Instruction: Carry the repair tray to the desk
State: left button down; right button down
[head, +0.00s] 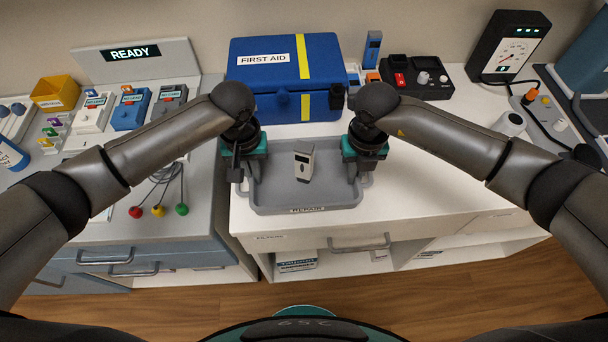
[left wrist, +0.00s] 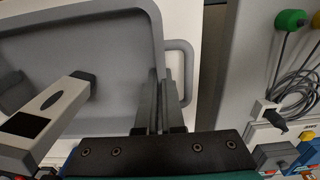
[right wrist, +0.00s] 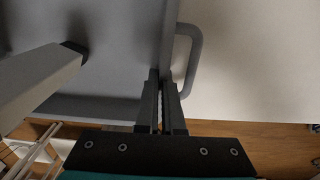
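The grey repair tray (head: 270,201) is at the white counter (head: 440,190), with a label on its front edge. A pale handheld device (head: 304,160) with a dark screen lies in it; it also shows in the left wrist view (left wrist: 45,125). My left gripper (head: 246,175) is at the tray's left side, its fingers closed on the side wall by the handle (left wrist: 182,70). My right gripper (head: 362,172) is closed on the right side wall by the other handle (right wrist: 190,55). The tray looks level. I cannot tell whether it touches the counter.
A blue first aid box (head: 285,80) stands right behind the tray. A black switch box (head: 415,77) and a gauge unit (head: 508,50) are to the right. On the left, a grey worktop (head: 105,215) holds coloured modules, a READY panel (head: 135,55) and leads. A gap separates the surfaces.

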pick_arm(q)
jog(key=shift+r, duration=0.15)
pick_arm(e)
jog(key=shift+r, duration=0.15)
dwell(0.6)
